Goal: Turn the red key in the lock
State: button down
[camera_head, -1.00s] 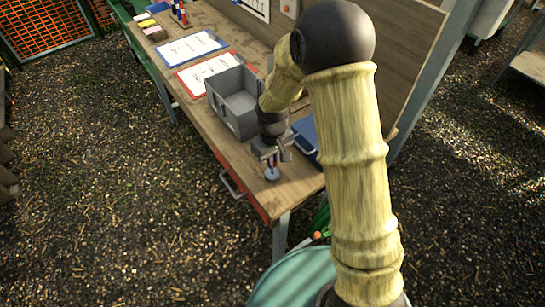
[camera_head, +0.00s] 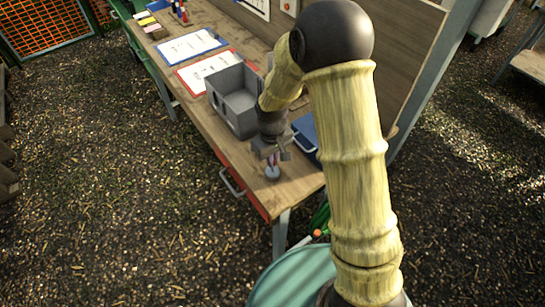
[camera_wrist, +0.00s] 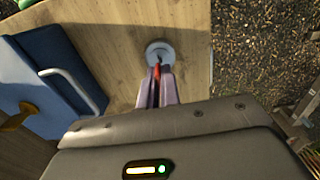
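The lock is a round grey metal disc (camera_wrist: 160,50) on the wooden bench top, near its front corner; it also shows in the head view (camera_head: 272,174). The red key (camera_wrist: 157,72) stands in the lock, with only a narrow red strip visible. My gripper (camera_wrist: 158,78) has its two pale purple fingers on either side of the key, close together and shut on it. In the head view my gripper (camera_head: 272,162) is just above the lock. The lower part of the key is hidden between the fingers, and its exact turn is hard to tell.
A blue case (camera_wrist: 45,75) with a pale handle lies left of my gripper in the wrist view. A grey open box (camera_head: 233,112) and clipboards (camera_head: 190,46) lie farther along the bench (camera_head: 215,140). The bench edge is close to the lock.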

jog(key=shift+f, duration=0.2)
jog(key=shift+f+b, duration=0.6)
jog(key=shift+f, duration=0.1)
jog(key=shift+f, duration=0.15)
jog(key=shift+f+b, duration=0.3)
jog(key=shift+f, duration=0.15)
dwell(0.4)
